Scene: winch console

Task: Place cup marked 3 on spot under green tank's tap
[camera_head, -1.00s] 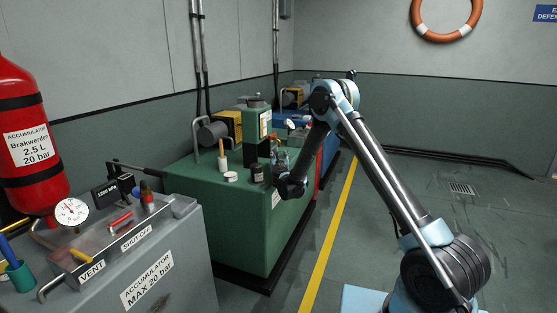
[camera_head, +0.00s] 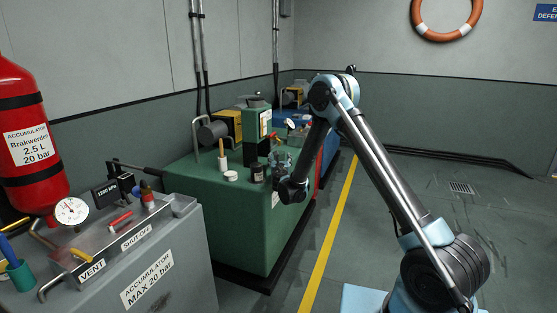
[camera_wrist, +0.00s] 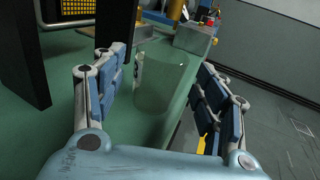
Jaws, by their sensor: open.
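A clear glass-like cup (camera_wrist: 165,85) stands on the green console top (camera_wrist: 110,140) in the wrist view, between and ahead of the fingers of my gripper (camera_wrist: 165,95). The fingers are spread, one on each side of the cup, with no clear contact. In the head view my gripper (camera_head: 283,166) is at the console's right edge, and the cup is hard to separate from the fingers. The green tank (camera_head: 257,122) stands just behind and left of my gripper. Its tap and the spot cannot be made out.
A dark upright frame (camera_wrist: 38,60) stands left in the wrist view. The floor right of the yellow line (camera_head: 330,235) is clear.

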